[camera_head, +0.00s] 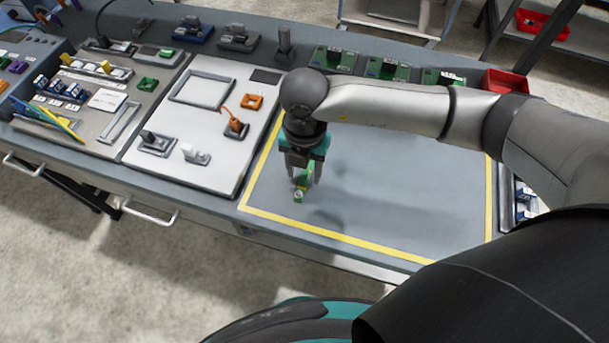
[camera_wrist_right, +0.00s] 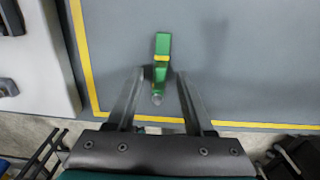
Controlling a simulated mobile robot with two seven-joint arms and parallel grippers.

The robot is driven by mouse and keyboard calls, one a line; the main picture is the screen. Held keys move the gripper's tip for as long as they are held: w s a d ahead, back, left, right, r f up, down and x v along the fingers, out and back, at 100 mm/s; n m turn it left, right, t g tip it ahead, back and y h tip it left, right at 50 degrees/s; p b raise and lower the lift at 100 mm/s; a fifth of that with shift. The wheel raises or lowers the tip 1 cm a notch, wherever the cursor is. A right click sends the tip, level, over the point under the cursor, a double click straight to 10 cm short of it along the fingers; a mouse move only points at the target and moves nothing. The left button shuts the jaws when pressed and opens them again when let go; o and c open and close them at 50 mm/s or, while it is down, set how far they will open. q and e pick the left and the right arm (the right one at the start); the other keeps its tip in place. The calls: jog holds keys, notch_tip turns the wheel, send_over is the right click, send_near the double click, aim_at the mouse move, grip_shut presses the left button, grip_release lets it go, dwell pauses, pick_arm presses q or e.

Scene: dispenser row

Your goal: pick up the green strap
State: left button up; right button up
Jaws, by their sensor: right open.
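The green strap (camera_head: 308,170) is a short, narrow green piece with a yellow band and a pale round end. It is at the left part of the yellow-outlined grey table area, partly hidden by my fingers in the head view. My right gripper (camera_head: 304,178) points down over it, open and empty. In the right wrist view the strap (camera_wrist_right: 161,48) runs lengthwise between the two open fingers (camera_wrist_right: 161,74), with a gap on each side. I cannot tell the exact height of the fingertips above the table. My left gripper is not in view.
A white panel (camera_head: 215,125) with a grey frame and orange parts lies left of the yellow line (camera_head: 340,238). Green boards (camera_head: 386,68) and a red bin (camera_head: 505,81) line the back. The outlined area right of the gripper is clear.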

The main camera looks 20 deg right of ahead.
grip_shut()
dwell(0.3)
dwell(0.3)
